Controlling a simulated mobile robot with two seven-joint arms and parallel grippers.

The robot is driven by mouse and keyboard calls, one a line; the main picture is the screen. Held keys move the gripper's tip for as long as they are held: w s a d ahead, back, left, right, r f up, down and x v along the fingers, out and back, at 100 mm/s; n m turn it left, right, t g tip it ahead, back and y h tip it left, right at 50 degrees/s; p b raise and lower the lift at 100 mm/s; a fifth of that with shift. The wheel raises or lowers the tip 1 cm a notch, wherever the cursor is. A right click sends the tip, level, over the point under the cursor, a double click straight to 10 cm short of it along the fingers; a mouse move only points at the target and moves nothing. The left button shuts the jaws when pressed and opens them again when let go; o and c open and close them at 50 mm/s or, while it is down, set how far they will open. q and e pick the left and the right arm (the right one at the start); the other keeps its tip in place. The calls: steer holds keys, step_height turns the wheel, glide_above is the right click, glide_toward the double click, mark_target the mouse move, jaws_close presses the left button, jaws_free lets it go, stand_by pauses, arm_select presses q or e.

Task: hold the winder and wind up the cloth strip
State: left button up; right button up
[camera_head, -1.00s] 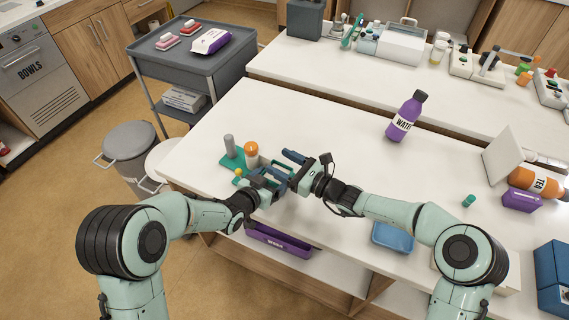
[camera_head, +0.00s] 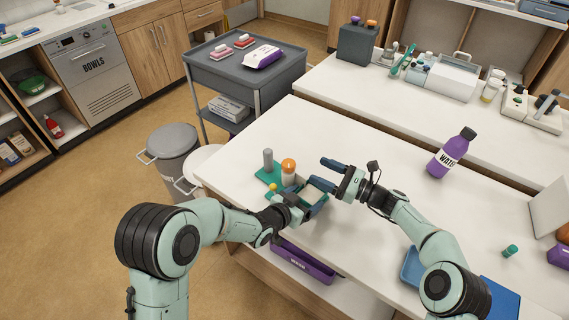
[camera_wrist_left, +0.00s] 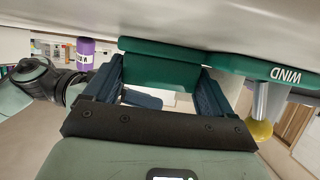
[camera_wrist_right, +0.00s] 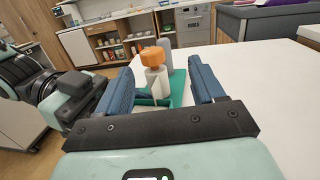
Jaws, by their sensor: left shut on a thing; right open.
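The winder has a green base (camera_head: 265,176) with a grey post (camera_head: 268,159), a yellow knob (camera_head: 272,187) and an orange-topped white cylinder (camera_head: 289,174) at the table's near left corner. Its side marked WIND (camera_wrist_left: 284,75) shows in the left wrist view. My right gripper (camera_head: 328,174) is open and empty, just right of the winder. In the right wrist view the orange top (camera_wrist_right: 153,56) stands beyond and between its fingers. I cannot clearly make out the cloth strip.
A purple water bottle (camera_head: 452,153) stands to the right on the white table (camera_head: 385,170). A small green item (camera_head: 510,251) lies farther right. A grey trolley (camera_head: 243,75) and a bin (camera_head: 172,145) stand beyond the left edge. A purple tray (camera_head: 303,263) is below the tabletop.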

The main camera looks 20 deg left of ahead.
mark_target(289, 167)
steer(key=shift+s+a+f+n+g, duration=0.1)
steer(key=shift+a+f+n+g, duration=0.2)
steer(key=shift+n+g, duration=0.35)
steer(key=shift+a+f+g, duration=0.15)
steer(key=shift+a+g, duration=0.2)
steer(key=shift+g, duration=0.2)
steer(key=shift+h, duration=0.3)
steer(key=a, duration=0.3)
steer(key=w+a, duration=0.1)
steer(key=a, duration=0.7)
steer(key=shift+w+a, duration=0.1)
steer(key=shift+w, duration=0.05)
steer(key=c, duration=1)
steer(key=shift+w+t, duration=0.1)
steer(key=shift+t, duration=0.3)
